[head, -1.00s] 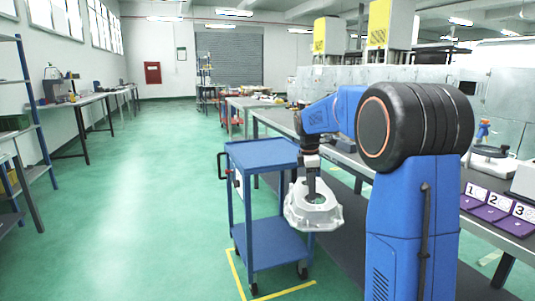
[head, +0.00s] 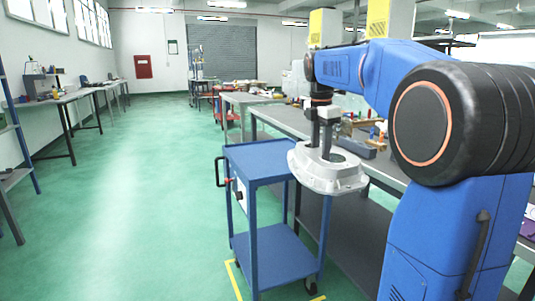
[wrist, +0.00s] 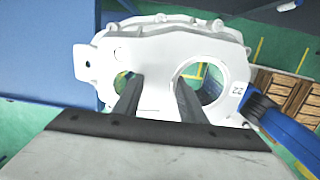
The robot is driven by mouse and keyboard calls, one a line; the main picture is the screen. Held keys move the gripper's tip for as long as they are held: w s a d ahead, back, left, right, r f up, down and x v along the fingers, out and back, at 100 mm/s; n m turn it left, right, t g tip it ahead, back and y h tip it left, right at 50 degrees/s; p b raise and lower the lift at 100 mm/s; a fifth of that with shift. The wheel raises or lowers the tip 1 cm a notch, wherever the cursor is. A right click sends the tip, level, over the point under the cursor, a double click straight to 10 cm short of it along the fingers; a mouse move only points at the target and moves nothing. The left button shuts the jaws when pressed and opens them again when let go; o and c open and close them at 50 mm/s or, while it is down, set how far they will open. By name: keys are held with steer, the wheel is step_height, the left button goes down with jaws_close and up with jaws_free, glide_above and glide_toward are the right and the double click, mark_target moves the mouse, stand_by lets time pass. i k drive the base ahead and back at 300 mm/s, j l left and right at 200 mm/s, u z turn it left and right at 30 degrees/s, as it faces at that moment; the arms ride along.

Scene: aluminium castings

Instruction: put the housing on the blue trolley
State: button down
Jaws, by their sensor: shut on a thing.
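The housing (head: 325,172) is a pale cast aluminium piece with a large round opening. My gripper (head: 327,148) is shut on it and holds it in the air, at the right edge of the blue trolley (head: 262,160). In the wrist view the housing (wrist: 160,55) fills the middle, with the two fingers of my gripper (wrist: 155,95) reaching to it between its two holes. A blue surface of the trolley (wrist: 45,50) shows to its left. The trolley's top and lower shelf look empty. Where the fingers touch the housing is partly hidden.
A long grey workbench (head: 285,120) with small parts on it runs behind and right of the trolley. Yellow floor marking (head: 232,278) lies around the trolley's base. Wooden crates (wrist: 285,95) show at the right in the wrist view. The green floor left of the trolley is clear.

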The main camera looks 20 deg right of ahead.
mark_target(273, 156)
steer(key=i, duration=1.35)
